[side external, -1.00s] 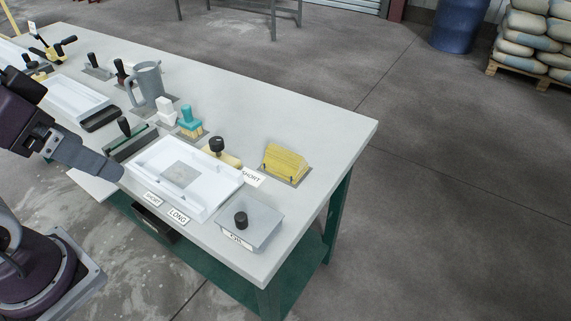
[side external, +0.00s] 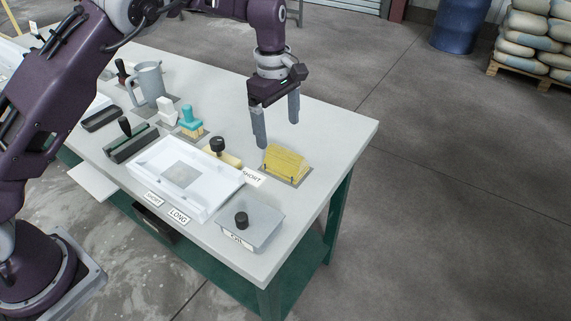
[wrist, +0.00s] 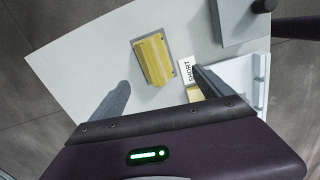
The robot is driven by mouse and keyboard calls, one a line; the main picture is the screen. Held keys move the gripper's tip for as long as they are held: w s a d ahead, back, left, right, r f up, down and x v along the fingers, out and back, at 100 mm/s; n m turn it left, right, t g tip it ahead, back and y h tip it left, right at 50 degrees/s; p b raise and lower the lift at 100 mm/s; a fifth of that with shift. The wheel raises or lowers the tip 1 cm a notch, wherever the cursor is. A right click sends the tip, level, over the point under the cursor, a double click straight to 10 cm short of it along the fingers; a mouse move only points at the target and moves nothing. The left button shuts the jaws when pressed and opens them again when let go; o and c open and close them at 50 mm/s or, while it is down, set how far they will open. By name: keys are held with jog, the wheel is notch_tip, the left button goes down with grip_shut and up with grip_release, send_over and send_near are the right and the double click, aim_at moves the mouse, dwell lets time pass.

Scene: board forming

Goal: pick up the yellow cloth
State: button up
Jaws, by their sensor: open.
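The yellow cloth (side external: 286,163) lies folded on a small grey plate near the right end of the white table. It also shows in the wrist view (wrist: 153,60), ahead of my fingers and between their lines. My gripper (side external: 278,134) is open and empty, fingers pointing down, above the table just behind the cloth in the side view. In the wrist view my gripper (wrist: 160,88) has its two fingers wide apart, with nothing between them. The fingers do not touch the cloth.
A white tray (side external: 160,202) with a grey square, a grey lidded box (side external: 250,232) and a yellow tool with a black knob (side external: 219,148) stand nearby. A SHORT label (side external: 253,178) lies beside the cloth. Brushes (side external: 191,120) and a grey jug (side external: 149,82) stand further left. The table's right edge is close.

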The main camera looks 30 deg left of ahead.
aim_at(288, 153)
jog(key=shift+n, duration=0.4)
jog(key=f, duration=0.3)
jog(key=w+d+f, duration=0.1)
jog(key=f, duration=0.7)
jog(key=shift+w+d, duration=0.25)
jog(key=shift+w, duration=0.05)
jog(key=c, duration=1.5)
